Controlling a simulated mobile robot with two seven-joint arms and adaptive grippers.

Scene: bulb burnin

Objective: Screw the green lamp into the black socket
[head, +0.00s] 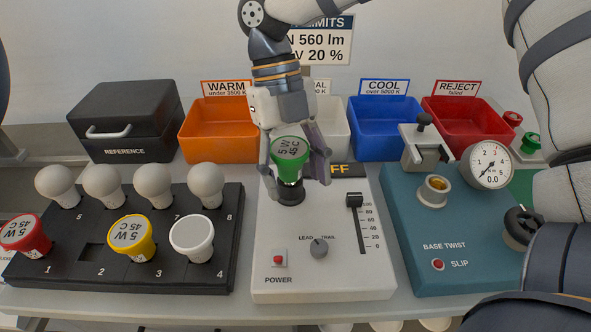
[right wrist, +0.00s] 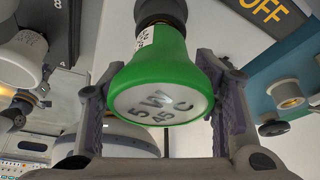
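The green lamp (head: 290,150) is base down over the black socket (head: 291,195) on the white tester. Its pale face, marked 5 W 45 C, points up. My right gripper (head: 296,168) comes down from above with one finger on each side of the lamp. In the right wrist view the green lamp (right wrist: 165,75) sits between the purple pads, which appear to meet its wide rim on both sides. The lamp's narrow end is at the dark socket ring (right wrist: 160,12); how deep it sits is hidden. My left gripper is not in view.
A black rack (head: 120,285) holds red, yellow and white lamps and several grey bulbs; slot 2 is empty. A teal base-twist device (head: 440,270) stands right. Bins and a black reference box (head: 125,120) line the back.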

